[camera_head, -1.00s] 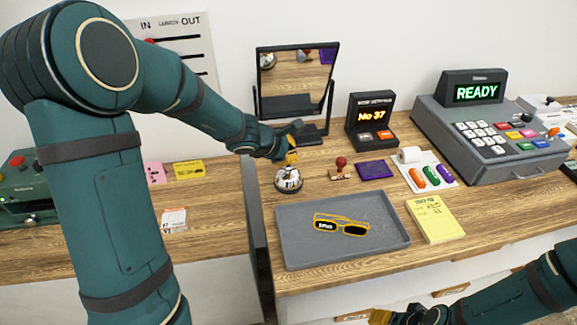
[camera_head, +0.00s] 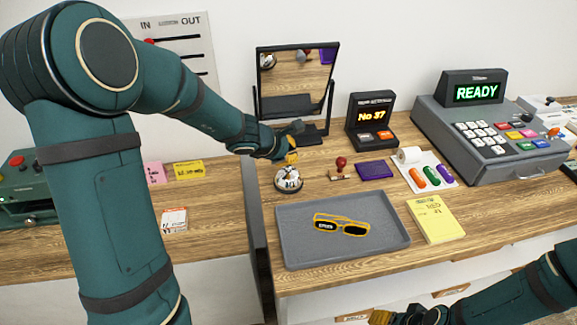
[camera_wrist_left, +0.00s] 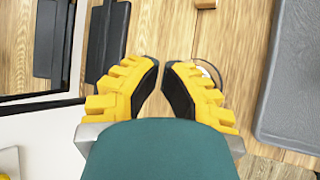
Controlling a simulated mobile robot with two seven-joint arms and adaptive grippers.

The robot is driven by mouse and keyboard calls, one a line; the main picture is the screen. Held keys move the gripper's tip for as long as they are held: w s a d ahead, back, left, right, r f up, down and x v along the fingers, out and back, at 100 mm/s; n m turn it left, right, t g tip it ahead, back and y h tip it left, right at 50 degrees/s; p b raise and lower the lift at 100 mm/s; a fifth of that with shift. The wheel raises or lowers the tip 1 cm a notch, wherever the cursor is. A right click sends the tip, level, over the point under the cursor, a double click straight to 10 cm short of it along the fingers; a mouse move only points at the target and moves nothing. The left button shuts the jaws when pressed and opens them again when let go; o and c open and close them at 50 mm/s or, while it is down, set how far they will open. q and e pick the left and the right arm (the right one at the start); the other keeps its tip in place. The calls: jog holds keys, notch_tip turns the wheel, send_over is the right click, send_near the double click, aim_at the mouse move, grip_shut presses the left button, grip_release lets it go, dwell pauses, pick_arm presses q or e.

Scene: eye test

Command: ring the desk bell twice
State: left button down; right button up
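The desk bell (camera_head: 288,182), a small silvery dome on a dark base, stands on the wooden counter just behind the grey tray. My left gripper (camera_head: 292,158) points down right above the bell, its yellow fingertips close to the bell's top. I cannot tell whether they touch it. In the left wrist view my left gripper (camera_wrist_left: 162,66) has its fingertips drawn together, with nothing seen held between them. A pale sliver, apparently the bell (camera_wrist_left: 207,72), shows behind the right-hand finger, which hides most of it. My right gripper (camera_head: 380,317) is low, partly cut off by the bottom edge.
A mirror (camera_head: 295,80) stands close behind my left gripper. A number display (camera_head: 372,118), a red-handled stamp (camera_head: 341,164), a purple pad (camera_head: 374,170), a yellow notepad (camera_head: 436,218) and a cash register (camera_head: 490,130) are to the right.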

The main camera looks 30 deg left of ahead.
pick_arm(q)
jog(key=shift+f+b, duration=0.4)
jog(key=shift+b, duration=0.05)
jog(key=shift+f+b, duration=0.4)
jog(key=shift+b, duration=0.1)
dwell(0.7)
jog(key=shift+r, duration=0.1)
jog(key=shift+r+p, duration=0.75)
notch_tip(320, 180, up, 5)
jog(key=p, duration=0.4)
jog(key=shift+p, duration=0.3)
dwell(0.4)
